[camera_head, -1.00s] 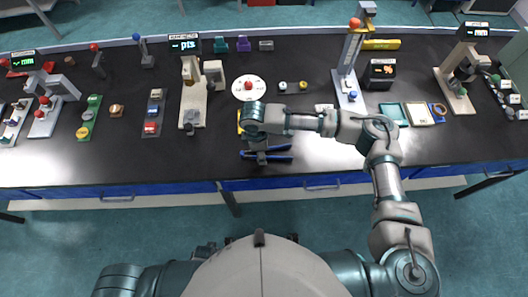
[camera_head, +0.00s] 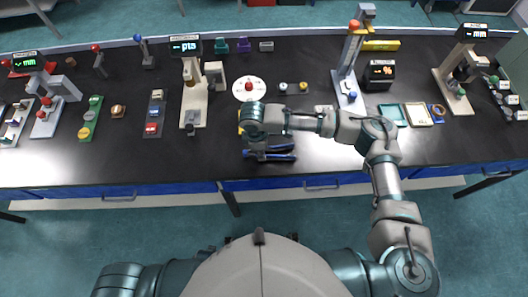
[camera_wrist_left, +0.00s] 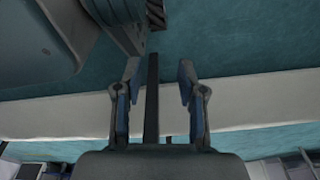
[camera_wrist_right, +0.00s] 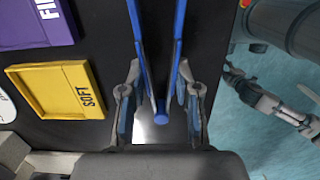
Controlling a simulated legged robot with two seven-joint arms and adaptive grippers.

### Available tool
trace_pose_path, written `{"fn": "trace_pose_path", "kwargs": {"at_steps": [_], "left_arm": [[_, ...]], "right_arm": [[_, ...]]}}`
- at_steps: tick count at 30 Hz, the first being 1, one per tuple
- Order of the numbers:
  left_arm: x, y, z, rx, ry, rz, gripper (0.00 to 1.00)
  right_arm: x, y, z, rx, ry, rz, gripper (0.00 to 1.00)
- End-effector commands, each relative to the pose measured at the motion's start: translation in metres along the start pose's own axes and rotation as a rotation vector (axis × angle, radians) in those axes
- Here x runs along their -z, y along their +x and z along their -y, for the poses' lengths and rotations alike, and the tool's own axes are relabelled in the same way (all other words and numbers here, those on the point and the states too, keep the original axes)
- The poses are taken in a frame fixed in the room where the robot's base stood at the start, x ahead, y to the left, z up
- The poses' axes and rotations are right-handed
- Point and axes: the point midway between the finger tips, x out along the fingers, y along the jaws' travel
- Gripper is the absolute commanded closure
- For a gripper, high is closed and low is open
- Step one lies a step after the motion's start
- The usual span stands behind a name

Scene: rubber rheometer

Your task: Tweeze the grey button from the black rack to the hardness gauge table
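The black rack (camera_head: 152,135) stands left of centre on the bench, with a small grey button (camera_head: 157,95) at its far end and a red one at its near end. The hardness gauge (camera_head: 190,88) with a "pts" display is to its right; its small table is hard to make out. My right gripper (camera_head: 262,153) points down near the bench's front edge, its fingers against both arms of the blue tweezers (camera_wrist_right: 160,106). The tweezers' tips spread apart, pointing right in the head view. My left gripper (camera_wrist_left: 160,75) is open and empty, above the floor off the bench.
A yellow SOFT tile (camera_wrist_right: 59,90) and a purple tile (camera_wrist_right: 35,22) lie beside the tweezers. A white disc (camera_head: 248,88) is behind my right gripper. The green rack (camera_head: 90,120) is left of the black rack. The front bench between rack and tweezers is mostly clear.

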Motion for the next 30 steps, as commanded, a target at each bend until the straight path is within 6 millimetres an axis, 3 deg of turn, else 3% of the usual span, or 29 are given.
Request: {"fn": "trace_pose_path", "kwargs": {"at_steps": [12, 23, 26, 30], "left_arm": [[-0.059, 0.018, 0.002, 0.002, 0.011, 0.026, 0.6], [-0.113, 0.019, 0.003, 0.002, 0.019, 0.05, 0.6], [-0.128, 0.017, 0.003, 0.002, 0.022, 0.056, 0.6], [-0.119, -0.009, 0.004, 0.003, 0.022, 0.046, 0.6]], "right_arm": [[-0.002, -0.024, 0.0, -0.001, 0.0, -0.001, 0.72], [-0.004, -0.04, 0.0, 0.0, -0.001, -0.001, 0.72], [-0.004, -0.044, 0.0, 0.0, -0.001, -0.001, 0.72], [-0.007, -0.067, 0.0, -0.001, 0.0, 0.0, 0.72]]}}
